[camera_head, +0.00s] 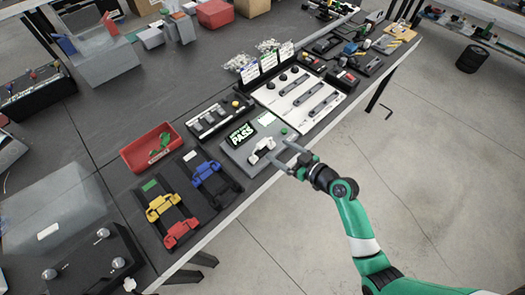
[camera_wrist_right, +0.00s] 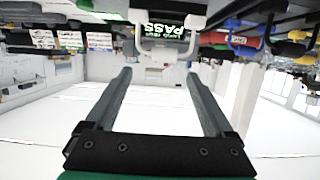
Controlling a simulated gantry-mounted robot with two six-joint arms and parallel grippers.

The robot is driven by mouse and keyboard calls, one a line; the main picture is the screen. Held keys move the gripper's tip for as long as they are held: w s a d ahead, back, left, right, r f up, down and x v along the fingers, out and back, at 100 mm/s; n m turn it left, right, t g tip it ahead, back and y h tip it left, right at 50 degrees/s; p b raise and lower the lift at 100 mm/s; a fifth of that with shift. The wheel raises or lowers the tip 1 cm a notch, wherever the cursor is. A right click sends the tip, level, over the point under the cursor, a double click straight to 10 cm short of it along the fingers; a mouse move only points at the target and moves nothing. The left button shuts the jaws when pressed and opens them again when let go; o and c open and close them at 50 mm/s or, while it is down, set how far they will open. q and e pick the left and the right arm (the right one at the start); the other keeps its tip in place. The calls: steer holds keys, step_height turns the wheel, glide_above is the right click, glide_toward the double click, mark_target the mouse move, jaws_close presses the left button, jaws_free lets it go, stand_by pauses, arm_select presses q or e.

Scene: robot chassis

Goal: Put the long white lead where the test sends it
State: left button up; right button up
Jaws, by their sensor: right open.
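A white lead with blocky ends (camera_head: 262,150) sits on the grey tester (camera_head: 233,153), whose screen (camera_head: 242,134) reads PASS in green. In the right wrist view the white lead (camera_wrist_right: 165,47) hangs at the top, beyond my fingertips, with the PASS screen (camera_wrist_right: 165,31) behind it. My right gripper (camera_head: 281,154) is open and empty at the tester's right edge, close to the lead but apart from it; its spread fingers also show in the right wrist view (camera_wrist_right: 160,78). My left gripper is out of view.
A red bin (camera_head: 128,156) holding green pieces stands left of the tester. Yellow, red and blue leads (camera_head: 162,207) lie on black holders in front. A white panel with grey bars (camera_head: 300,97) and label cards (camera_head: 268,61) stand behind. The table edge runs beneath my right arm.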

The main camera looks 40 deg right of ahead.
mark_target(265, 145)
steer(key=x, duration=0.3)
steer(key=shift+w+f, duration=0.1)
steer(key=shift+w, duration=0.2)
steer(key=shift+w+f+b, duration=0.2)
steer(key=shift+w+b, duration=0.05)
steer(key=shift+b, duration=0.15)
steer(key=x, duration=0.1)
steer(key=b+x, duration=0.1)
steer(key=x, duration=0.2)
steer(key=shift+a+f, duration=0.3)
steer(key=shift+w, duration=0.25)
jaws_close()
